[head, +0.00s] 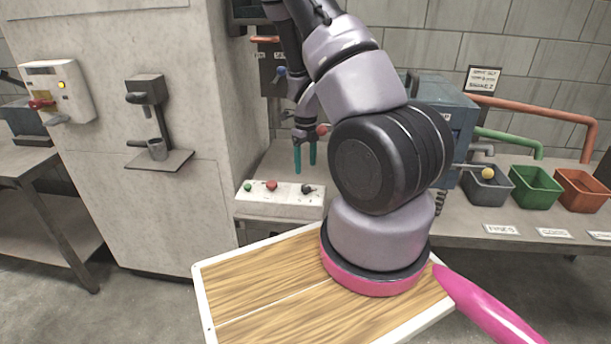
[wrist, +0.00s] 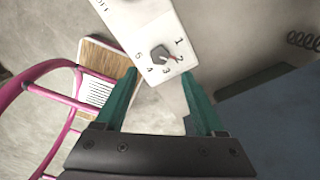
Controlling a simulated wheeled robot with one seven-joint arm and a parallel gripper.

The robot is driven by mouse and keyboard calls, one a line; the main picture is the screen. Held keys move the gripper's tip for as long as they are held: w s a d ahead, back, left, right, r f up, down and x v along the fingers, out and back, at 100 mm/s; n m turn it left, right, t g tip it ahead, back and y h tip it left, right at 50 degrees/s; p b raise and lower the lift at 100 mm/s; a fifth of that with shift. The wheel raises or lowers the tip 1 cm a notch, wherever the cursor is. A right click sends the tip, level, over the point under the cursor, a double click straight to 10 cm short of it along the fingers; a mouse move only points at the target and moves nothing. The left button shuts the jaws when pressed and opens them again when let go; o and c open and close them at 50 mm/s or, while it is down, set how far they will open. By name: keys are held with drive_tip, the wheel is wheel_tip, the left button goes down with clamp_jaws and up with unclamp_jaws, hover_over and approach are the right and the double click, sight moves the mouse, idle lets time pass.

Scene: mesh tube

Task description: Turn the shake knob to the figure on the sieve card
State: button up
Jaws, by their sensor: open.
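A white control box (head: 280,198) on the bench carries a green button, a red button and the dark shake knob (head: 307,189). In the wrist view the shake knob (wrist: 160,54) sits inside a ring of figures, 1 to 5. Its red mark points toward the 2. My gripper (head: 305,157) is open and empty above the box, its teal fingers pointing down. In the wrist view my gripper (wrist: 158,76) has its fingertips either side of the knob, apart from it. The sieve card (head: 483,78) hangs on the back wall; its last line seems to read SHAKE 2, in small print.
A blue machine (head: 452,118) stands right of the box, partly behind my arm. A grey bin (head: 487,188), a green bin (head: 537,187) and an orange bin (head: 582,190) stand further right under pipes. A pale cabinet (head: 185,225) stands left of the bench.

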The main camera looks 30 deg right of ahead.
wheel_tip(320, 180, up, 3)
drive_tip(key=shift+f, duration=0.2)
idle(0.4)
